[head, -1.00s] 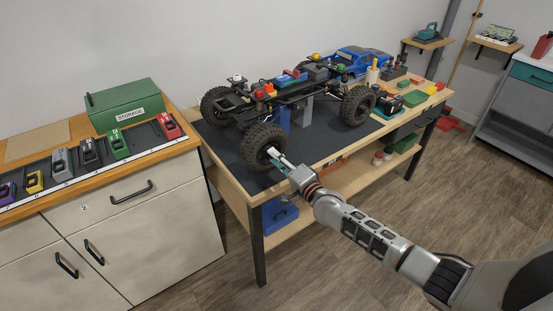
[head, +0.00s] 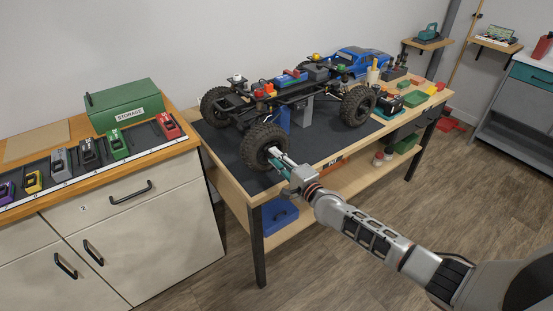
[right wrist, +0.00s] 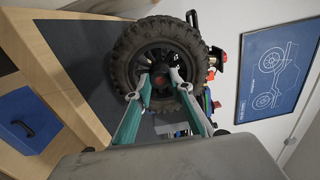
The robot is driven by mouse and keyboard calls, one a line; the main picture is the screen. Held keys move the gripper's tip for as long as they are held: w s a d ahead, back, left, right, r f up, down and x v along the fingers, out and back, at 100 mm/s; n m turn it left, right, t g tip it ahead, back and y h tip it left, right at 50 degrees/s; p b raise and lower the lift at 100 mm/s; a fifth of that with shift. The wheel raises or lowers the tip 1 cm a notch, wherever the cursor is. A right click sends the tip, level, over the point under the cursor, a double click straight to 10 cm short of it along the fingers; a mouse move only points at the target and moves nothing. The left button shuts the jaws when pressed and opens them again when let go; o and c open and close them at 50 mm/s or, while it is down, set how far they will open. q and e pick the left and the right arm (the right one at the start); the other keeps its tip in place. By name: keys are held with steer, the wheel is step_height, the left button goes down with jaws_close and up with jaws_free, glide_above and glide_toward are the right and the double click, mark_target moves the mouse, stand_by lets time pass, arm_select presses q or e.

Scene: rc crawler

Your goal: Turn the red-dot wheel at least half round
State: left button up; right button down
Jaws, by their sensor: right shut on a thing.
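The RC crawler (head: 290,92) stands on a dark mat on the workbench, its big black knobbly tires off the mat on a stand. My right gripper (head: 274,158) reaches to the near front wheel (head: 258,140) from its outer side. In the right wrist view its two fingers (right wrist: 160,82) are shut on the hub at the middle of the wheel (right wrist: 125,52), one to each side. A dull reddish hub centre shows between the fingertips. I cannot make out a separate red dot on the tire or rim. My left gripper is not in view.
The dark mat (head: 240,160) has bare room in front of the crawler. A blue truck body (head: 362,60) lies behind it. A cabinet (head: 130,215) with a green storage box (head: 125,102) stands at the left. A blue framed picture (right wrist: 278,70) hangs on the wall.

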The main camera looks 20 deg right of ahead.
steer(key=c, duration=1.8)
jaws_free()
steer(key=v, duration=1.2)
steer(key=s+a+f+n+g, duration=0.2)
steer(key=s+a+f+n, duration=0.1)
steer(key=s+f+n, duration=0.3)
steer(key=s+a+f+n+g, duration=0.1)
steer(key=s+a+f+n, duration=0.25)
steer(key=s, duration=0.45)
steer(key=s+d+f+n+g+h, duration=0.1)
steer(key=s+f+n, duration=0.1)
steer(key=s+n, duration=0.1)
steer(key=s+d+f+n+g+h, duration=0.1)
steer(key=s+f+n, duration=0.2)
steer(key=s, duration=0.2)
steer(key=s+d+f+n+g+h, duration=0.1)
steer(key=s+f+n, duration=0.2)
steer(key=s, duration=0.1)
steer(key=shift+s+n, duration=0.25)
steer(key=shift+s, duration=0.1)
